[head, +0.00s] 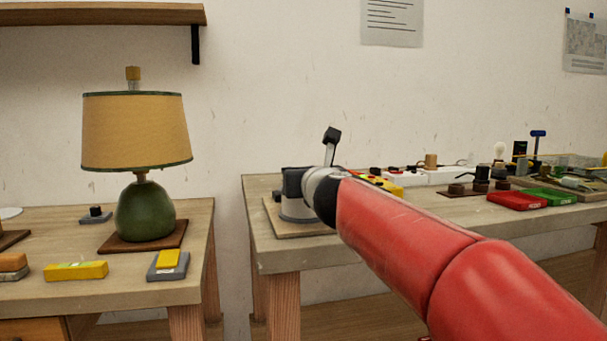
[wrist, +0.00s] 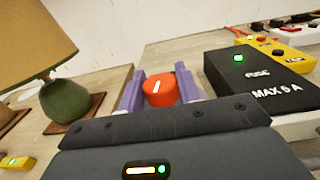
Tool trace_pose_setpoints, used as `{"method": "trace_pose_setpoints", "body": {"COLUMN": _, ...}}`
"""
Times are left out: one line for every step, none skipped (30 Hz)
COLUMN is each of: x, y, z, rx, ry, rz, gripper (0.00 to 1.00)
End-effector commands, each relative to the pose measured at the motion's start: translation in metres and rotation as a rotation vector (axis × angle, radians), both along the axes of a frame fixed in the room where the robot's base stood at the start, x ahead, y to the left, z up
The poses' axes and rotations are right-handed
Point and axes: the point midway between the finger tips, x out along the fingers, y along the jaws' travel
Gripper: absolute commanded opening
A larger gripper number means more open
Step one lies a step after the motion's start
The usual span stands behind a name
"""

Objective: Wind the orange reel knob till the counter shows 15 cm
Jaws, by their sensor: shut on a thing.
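The orange reel knob (wrist: 159,91) shows in the wrist view, a round cap with a white pointer mark on its top. My gripper (wrist: 160,80) has its two purple fingers closed on the knob from left and right. In the head view my gripper (head: 297,196) is at the left end of the right-hand workbench, over a pale board (head: 270,222). My own arm and gripper hide the knob there. I cannot see the counter or any reading in either view.
A black fuse box (wrist: 255,82) and a yellow box (wrist: 283,55) stand right of the knob. The right-hand workbench (head: 262,254) holds several more parts. A gap separates it from the left table, where a green lamp (head: 146,212) stands.

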Motion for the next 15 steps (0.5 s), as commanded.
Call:
{"method": "trace_pose_setpoints", "body": {"x": -0.0003, "y": 0.0011, "z": 0.0009, "rx": 0.002, "ry": -0.002, "rz": -0.011, "gripper": 0.11}}
{"method": "trace_pose_setpoints", "body": {"x": -0.0003, "y": 0.0011, "z": 0.0009, "rx": 0.002, "ry": -0.002, "rz": -0.019, "gripper": 0.11}}
{"method": "trace_pose_setpoints", "body": {"x": -0.0003, "y": 0.0010, "z": 0.0009, "rx": 0.001, "ry": -0.002, "rz": -0.031, "gripper": 0.11}}
{"method": "trace_pose_setpoints", "body": {"x": -0.0003, "y": 0.0011, "z": 0.0009, "rx": 0.001, "ry": -0.002, "rz": -0.039, "gripper": 0.11}}
{"method": "trace_pose_setpoints", "body": {"x": -0.0003, "y": 0.0009, "z": 0.0009, "rx": 0.002, "ry": -0.002, "rz": -0.049, "gripper": 0.11}}
{"method": "trace_pose_setpoints", "body": {"x": -0.0002, "y": 0.0011, "z": 0.0010, "rx": 0.001, "ry": -0.002, "rz": -0.062, "gripper": 0.11}}
{"method": "trace_pose_setpoints", "body": {"x": -0.0002, "y": 0.0011, "z": 0.0010, "rx": 0.001, "ry": -0.002, "rz": -0.072, "gripper": 0.11}}
{"method": "trace_pose_setpoints", "body": {"x": -0.0003, "y": 0.0014, "z": 0.0009, "rx": 0.001, "ry": -0.002, "rz": -0.083, "gripper": 0.11}}
{"method": "trace_pose_setpoints", "body": {"x": -0.0005, "y": 0.0018, "z": 0.0010, "rx": 0.001, "ry": -0.002, "rz": -0.099, "gripper": 0.11}}
{"method": "trace_pose_setpoints", "body": {"x": -0.0004, "y": 0.0019, "z": 0.0009, "rx": 0.001, "ry": -0.002, "rz": -0.114, "gripper": 0.11}}
{"method": "trace_pose_setpoints", "body": {"x": -0.0004, "y": 0.0019, "z": 0.0009, "rx": 0.001, "ry": -0.001, "rz": -0.130, "gripper": 0.11}}
{"method": "trace_pose_setpoints", "body": {"x": -0.0003, "y": 0.0017, "z": 0.0009, "rx": 0.001, "ry": -0.001, "rz": -0.155, "gripper": 0.11}}
{"method": "trace_pose_setpoints", "body": {"x": -0.0003, "y": 0.0018, "z": 0.0009, "rx": 0.001, "ry": -0.001, "rz": -0.176, "gripper": 0.11}}
{"method": "trace_pose_setpoints", "body": {"x": -0.0005, "y": 0.0023, "z": 0.0009, "rx": 0.001, "ry": -0.001, "rz": -0.199, "gripper": 0.11}}
{"method": "trace_pose_setpoints", "body": {"x": -0.0004, "y": 0.0028, "z": 0.0010, "rx": 0.001, "ry": -0.001, "rz": -0.235, "gripper": 0.11}}
